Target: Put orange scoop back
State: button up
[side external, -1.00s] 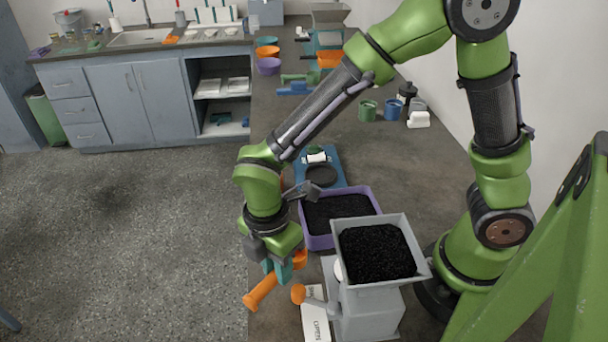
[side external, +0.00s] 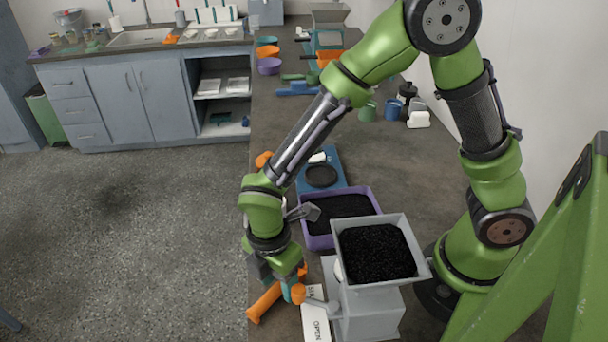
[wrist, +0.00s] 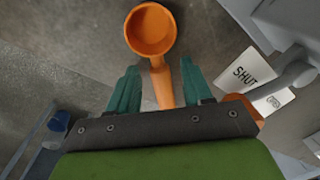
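The orange scoop (side external: 264,302) is at the bench's front-left edge, beside the grey hopper; it appears to rest on the bench top. In the wrist view its round cup (wrist: 151,29) is ahead of my fingers and its handle runs back between them. My gripper (wrist: 160,80) points down with its teal fingers apart, one on each side of the handle, with gaps visible. In the side view my gripper (side external: 291,290) is low over the scoop and hides part of it.
The grey hopper (side external: 368,310) full of black grains stands close right, with an orange-knobbed lever (side external: 299,293) and a SHUT/OPEN card (side external: 316,322). Behind are a purple tray (side external: 372,199) of black grains and a blue scale (side external: 334,170). An orange object (side external: 264,159) shows behind my arm.

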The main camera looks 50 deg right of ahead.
notch_tip(320, 180, up, 12)
jog(key=w, duration=0.1)
jog(key=s+d+r+m+t+y, duration=0.1)
jog(key=d+r+m+t, duration=0.3)
jog(key=d+m, duration=0.5)
jog(key=s+d+r+m+t, duration=0.3)
jog(key=d+r+m, duration=0.4)
jog(key=m, duration=0.6)
jog(key=shift+d+r+t+y, duration=0.35)
jog(key=shift+d+t, duration=0.25)
jog(key=shift+d, duration=0.5)
